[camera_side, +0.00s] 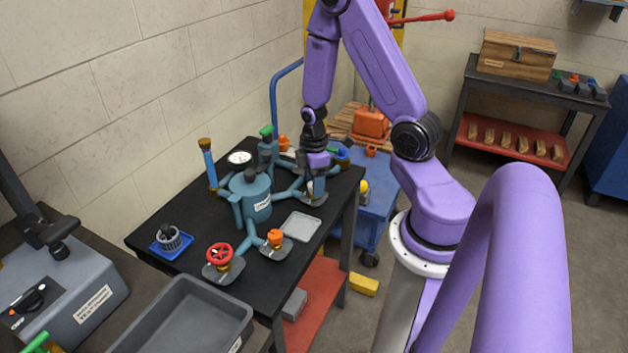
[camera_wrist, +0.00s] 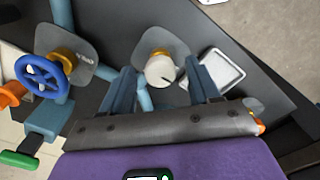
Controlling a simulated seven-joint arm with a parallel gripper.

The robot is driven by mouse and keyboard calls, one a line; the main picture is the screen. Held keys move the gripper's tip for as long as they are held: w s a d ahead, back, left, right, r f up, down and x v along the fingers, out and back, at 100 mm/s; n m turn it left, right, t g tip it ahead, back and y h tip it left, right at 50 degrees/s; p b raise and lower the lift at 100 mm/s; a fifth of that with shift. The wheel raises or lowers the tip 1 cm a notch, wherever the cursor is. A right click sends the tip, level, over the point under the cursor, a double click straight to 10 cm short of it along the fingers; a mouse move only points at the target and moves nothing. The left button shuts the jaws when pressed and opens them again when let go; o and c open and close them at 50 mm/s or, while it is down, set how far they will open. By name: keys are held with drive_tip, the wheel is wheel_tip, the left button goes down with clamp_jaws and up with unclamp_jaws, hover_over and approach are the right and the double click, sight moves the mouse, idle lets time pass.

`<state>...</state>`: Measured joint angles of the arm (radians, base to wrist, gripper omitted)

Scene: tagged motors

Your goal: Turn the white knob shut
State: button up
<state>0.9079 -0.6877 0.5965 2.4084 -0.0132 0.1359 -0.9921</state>
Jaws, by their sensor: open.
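The white knob (camera_wrist: 160,73) shows in the wrist view as a round cap on a yellow-orange collar, above a grey plate (camera_wrist: 161,44). A small dark mark shows at its right side. My gripper (camera_wrist: 162,82) is open, with one finger to each side of the knob in the picture and gaps between. I cannot tell how far the fingertips are above it. In the side view my gripper (camera_side: 314,188) points down at the right part of the teal pipework, over a grey plate (camera_side: 312,199). The knob is hidden there behind the gripper.
A blue handwheel (camera_wrist: 44,76) is left of the knob in the wrist view, and a grey tray (camera_wrist: 222,70) is to its right. In the side view a teal tank (camera_side: 250,197), red handwheel (camera_side: 219,254) and orange knob (camera_side: 275,238) stand on the black table.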

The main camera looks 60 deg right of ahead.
drive_tip(key=c, duration=1)
drive_tip(key=shift+c, duration=0.2)
drive_tip(key=shift+m, duration=0.4)
drive_tip(key=m, duration=0.3)
drive_tip(key=shift+m, duration=0.4)
drive_tip(key=m, duration=0.4)
drive_tip(key=shift+m, duration=0.3)
drive_tip(key=m, duration=0.8)
drive_tip(key=shift+m, duration=0.3)
drive_tip(key=o, duration=1)
